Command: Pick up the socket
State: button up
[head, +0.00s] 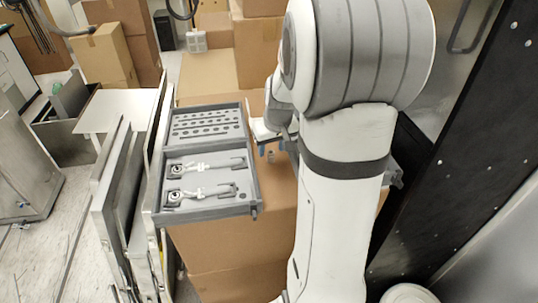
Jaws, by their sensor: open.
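My gripper (272,148) is open and points down just right of the grey tool case, above the cardboard box top. It is small and partly hidden by my arm. A small dark grey piece (270,157) shows below the fingers. It may be the socket, but it is too small to be sure, and I cannot tell whether the fingers touch it. The grey tool case (258,190) lies open on the box. Its upper part has rows of round holes, and its lower part holds two light-coloured tools (200,168).
The cardboard box (225,245) supports the case. Upright metal panels (115,190) stand close on its left. More cardboard boxes (262,45) are stacked behind. A black perforated panel (470,130) stands on the right. My arm hides much of the box's right side.

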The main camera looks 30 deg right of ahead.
jog(key=shift+x, duration=1)
grip_shut()
